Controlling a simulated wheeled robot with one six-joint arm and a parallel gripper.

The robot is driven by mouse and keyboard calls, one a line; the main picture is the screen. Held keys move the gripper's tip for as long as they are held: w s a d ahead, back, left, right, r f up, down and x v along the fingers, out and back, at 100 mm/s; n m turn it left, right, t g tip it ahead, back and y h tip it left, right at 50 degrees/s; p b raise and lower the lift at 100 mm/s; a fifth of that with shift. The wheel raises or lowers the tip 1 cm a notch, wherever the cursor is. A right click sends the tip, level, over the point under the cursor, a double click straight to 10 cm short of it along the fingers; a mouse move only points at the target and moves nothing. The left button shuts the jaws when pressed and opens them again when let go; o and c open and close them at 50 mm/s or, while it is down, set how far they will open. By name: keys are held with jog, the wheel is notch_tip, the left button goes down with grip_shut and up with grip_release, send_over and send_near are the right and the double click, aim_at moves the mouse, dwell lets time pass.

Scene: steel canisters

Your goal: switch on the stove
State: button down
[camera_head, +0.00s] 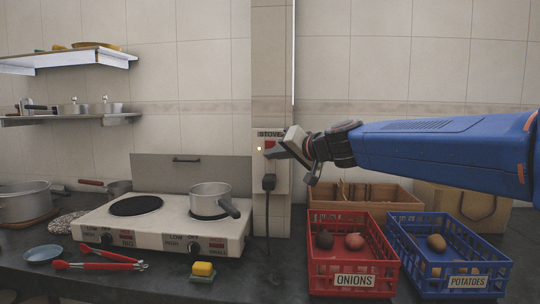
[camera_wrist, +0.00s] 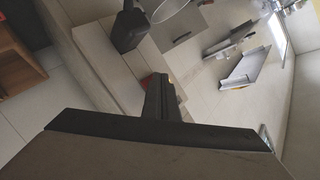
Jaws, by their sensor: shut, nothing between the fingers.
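The white two-burner stove (camera_head: 160,222) stands on the dark counter, with a left plate bare and a steel pot (camera_head: 210,197) on the right plate. Two black knobs are on its front. A wall switch panel labelled STOVE (camera_head: 257,136) is on the tiled pillar behind and right of it. A small light (camera_head: 259,149) on the panel glows. My gripper (camera_head: 272,151) is shut and empty, its tips at the panel, covering part of it; touching or just apart cannot be told. In the wrist view, my shut fingers (camera_wrist: 163,97) hide most of the switch; a bit of red shows beside them.
A black plug (camera_head: 269,182) with a cord is below the switch, and shows in the wrist view (camera_wrist: 129,28). A red onion crate (camera_head: 353,281) and blue potato crate (camera_head: 450,283) stand under my arm. Red tongs (camera_head: 100,265) and a yellow sponge (camera_head: 203,269) lie before the stove.

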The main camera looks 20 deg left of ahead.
jog(key=shift+s, duration=0.15)
jog(key=shift+s+d+r, duration=0.1)
jog(key=shift+s+d, duration=0.05)
jog(key=shift+s, duration=0.4)
dwell(0.3)
jog(key=s, duration=0.3)
jog(key=s+d, duration=0.1)
jog(key=shift+s+r, duration=0.3)
jog(key=shift+s, duration=0.1)
jog(key=shift+d, duration=0.1)
